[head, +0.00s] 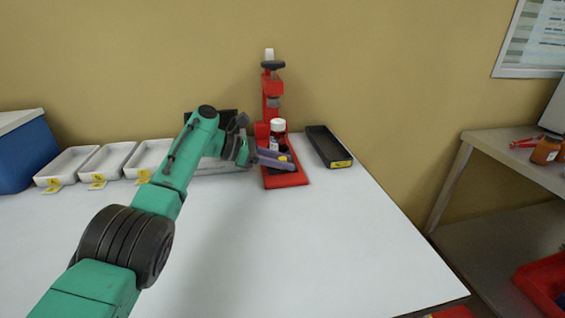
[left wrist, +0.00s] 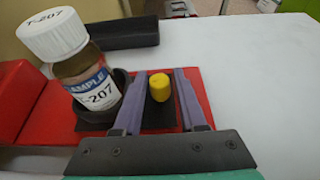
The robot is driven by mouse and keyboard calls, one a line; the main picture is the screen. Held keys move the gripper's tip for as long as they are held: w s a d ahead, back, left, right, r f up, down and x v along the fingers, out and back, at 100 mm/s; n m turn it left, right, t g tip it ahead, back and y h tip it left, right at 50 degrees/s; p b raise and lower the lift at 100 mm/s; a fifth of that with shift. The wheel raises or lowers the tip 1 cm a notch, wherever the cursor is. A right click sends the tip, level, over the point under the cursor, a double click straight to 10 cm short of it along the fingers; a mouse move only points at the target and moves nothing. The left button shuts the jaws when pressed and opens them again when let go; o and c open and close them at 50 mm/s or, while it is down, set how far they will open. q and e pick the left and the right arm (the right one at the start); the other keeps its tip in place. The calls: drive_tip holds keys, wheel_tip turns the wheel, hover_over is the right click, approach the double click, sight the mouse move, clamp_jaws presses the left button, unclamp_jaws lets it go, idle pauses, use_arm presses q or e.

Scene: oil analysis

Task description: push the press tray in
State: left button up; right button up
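The red press (head: 272,88) stands at the back of the white table. Its dark tray (left wrist: 158,117) lies on the red base (head: 287,181) and carries a dark round holder. A white-capped sample bottle (left wrist: 98,85), labelled T-207, stands in the holder; the bottle also shows in the head view (head: 278,126). A yellow knob (left wrist: 160,87) stands up from the tray. My left gripper (left wrist: 161,74) is open, its purple fingers either side of the knob with gaps visible. In the head view the left gripper (head: 279,158) reaches over the base from the left. My right gripper is not in view.
A long black tray (head: 316,139) with a yellow tag lies right of the press. White trays (head: 67,166) with yellow tags line the back left, near a blue box (head: 25,157). The table's front (head: 290,260) is clear. A side bench (head: 490,146) stands at right.

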use_arm(q)
drive_tip(key=shift+s+a+r+p, duration=0.1)
drive_tip(key=shift+a+r+p, duration=0.2)
drive_tip(key=shift+a, duration=0.15)
drive_tip(key=v, duration=1.3)
drive_tip(key=shift+s+a, duration=0.1)
drive_tip(key=shift+a, duration=0.2)
drive_tip(key=shift+c, duration=0.3)
